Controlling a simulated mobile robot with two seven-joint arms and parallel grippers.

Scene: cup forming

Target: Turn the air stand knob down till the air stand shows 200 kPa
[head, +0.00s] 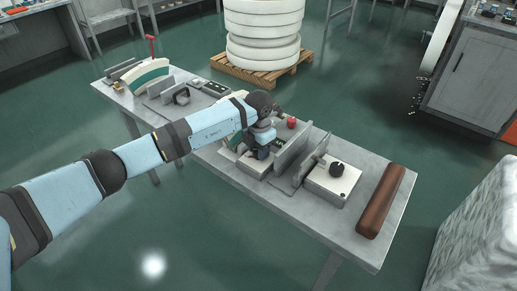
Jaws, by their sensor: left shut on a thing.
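My left arm reaches across the bench from the left, and my left gripper (262,153) points down at a low light-grey stand (243,164) near the middle of the bench. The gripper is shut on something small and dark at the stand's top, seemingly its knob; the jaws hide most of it. My right gripper is not in view.
A pale box with a black knob (337,169) stands right of upright grey plates (293,150). A brown block (381,201) lies at the right end. A red knob (291,123) is behind the gripper. Another curved dial (150,73) stands far left.

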